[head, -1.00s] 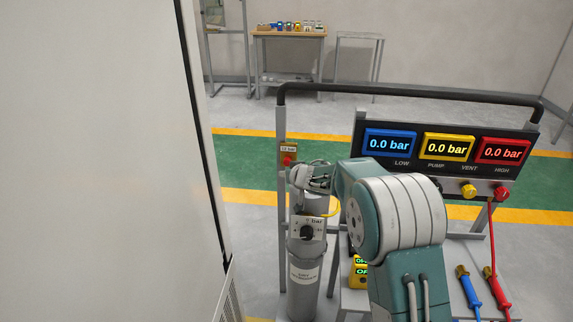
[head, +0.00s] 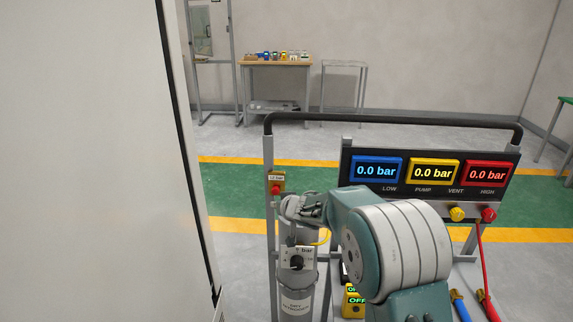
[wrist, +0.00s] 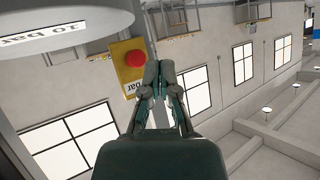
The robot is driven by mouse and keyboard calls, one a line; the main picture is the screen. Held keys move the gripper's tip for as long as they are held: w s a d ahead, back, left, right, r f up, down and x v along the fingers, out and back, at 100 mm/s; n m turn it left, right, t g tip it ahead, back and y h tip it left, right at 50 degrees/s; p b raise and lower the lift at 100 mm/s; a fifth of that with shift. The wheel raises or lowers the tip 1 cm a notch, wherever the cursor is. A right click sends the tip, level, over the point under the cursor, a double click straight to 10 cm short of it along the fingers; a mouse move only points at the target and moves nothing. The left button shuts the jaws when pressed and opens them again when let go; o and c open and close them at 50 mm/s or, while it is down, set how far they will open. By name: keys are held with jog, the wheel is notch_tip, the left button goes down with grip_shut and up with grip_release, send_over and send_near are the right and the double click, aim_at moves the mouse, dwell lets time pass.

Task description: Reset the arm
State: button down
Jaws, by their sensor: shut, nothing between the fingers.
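My gripper (wrist: 159,68) shows in the wrist view with its two fingers together and nothing between them. Beyond the fingertips, to the left, is a yellow box with a red button (wrist: 134,59); I cannot tell how far away it is. In the head view this box (head: 276,184) is on the left post of the cart. My arm (head: 395,248) is bent, with its big joint at the lower right and its wrist end pointing left, over the top of a grey cylinder (head: 297,303). The fingertips are hard to make out there.
The cart has a black top rail (head: 390,120) and a gauge panel (head: 345,187) with three displays reading 0.0 bar. Blue (head: 459,306) and red (head: 485,302) hose wands are at lower right. A large pale cabinet (head: 90,160) fills the left. A workbench (head: 275,64) stands far behind.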

jog(key=s+d+r+m+h, duration=0.2)
jog(key=s+d+r+h, duration=0.2)
jog(key=s+d+r, duration=0.45)
jog(key=s+d+r+m+h, duration=0.25)
jog(key=s+d+r, duration=0.35)
jog(key=d, duration=0.5)
jog(key=s+d+f+g, duration=0.2)
jog(key=s, duration=1.2)
jog(key=s+d+f+g, duration=0.1)
jog(key=s+d+g, duration=0.1)
jog(key=s, duration=1.3)
jog(key=shift+d+f, duration=0.25)
jog(key=shift+f, duration=0.15)
jog(key=shift+h, duration=0.25)
